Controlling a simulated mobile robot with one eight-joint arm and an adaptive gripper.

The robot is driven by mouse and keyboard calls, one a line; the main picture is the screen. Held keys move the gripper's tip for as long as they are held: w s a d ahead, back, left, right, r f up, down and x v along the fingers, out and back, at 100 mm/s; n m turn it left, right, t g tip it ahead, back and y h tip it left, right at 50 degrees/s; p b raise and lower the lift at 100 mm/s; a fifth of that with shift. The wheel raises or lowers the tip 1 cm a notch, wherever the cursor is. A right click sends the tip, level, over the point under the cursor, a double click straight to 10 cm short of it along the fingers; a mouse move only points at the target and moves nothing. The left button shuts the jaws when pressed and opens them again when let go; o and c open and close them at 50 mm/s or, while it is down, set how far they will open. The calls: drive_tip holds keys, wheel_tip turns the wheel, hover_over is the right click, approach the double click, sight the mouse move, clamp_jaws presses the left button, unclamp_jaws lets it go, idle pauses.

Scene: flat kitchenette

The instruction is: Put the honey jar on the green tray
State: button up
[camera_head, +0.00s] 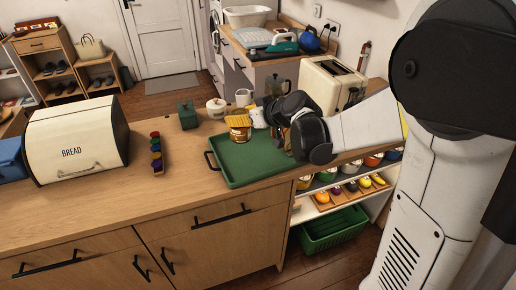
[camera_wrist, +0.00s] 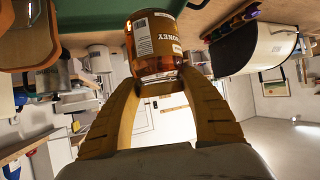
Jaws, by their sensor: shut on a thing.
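The honey jar (camera_head: 239,126) is amber with a yellow label and appears at the far left part of the green tray (camera_head: 235,183). It also shows large and upside down in the wrist view (camera_wrist: 156,50), with its label readable. My gripper (camera_wrist: 157,80) is shut on the jar, with a yellow finger on each side of it. In the head view my arm reaches in from the right over the tray's far side. I cannot tell whether the jar touches the tray. The near part of the tray is bare.
A cream bread box (camera_head: 76,138) and a row of small coloured items (camera_head: 156,153) stand to the left. A green canister (camera_head: 187,115), a white lidded pot (camera_head: 216,108) and a French press (camera_head: 278,88) stand behind the tray. A cream toaster (camera_head: 331,86) is behind my arm.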

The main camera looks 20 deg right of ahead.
sight(241, 136)
drive_tip(key=f, duration=0.2)
drive_tip(key=f+b, duration=0.1)
drive_tip(key=shift+w+d+f, duration=0.1)
drive_tip(key=shift+w+f, duration=0.1)
drive_tip(key=shift+f, duration=0.15)
drive_tip(key=shift+s+f+b, duration=0.1)
drive_tip(key=shift+f+b, duration=0.95)
drive_tip(key=shift+f, duration=1.1)
drive_tip(key=shift+f, duration=0.1)
drive_tip(key=o, duration=1.4)
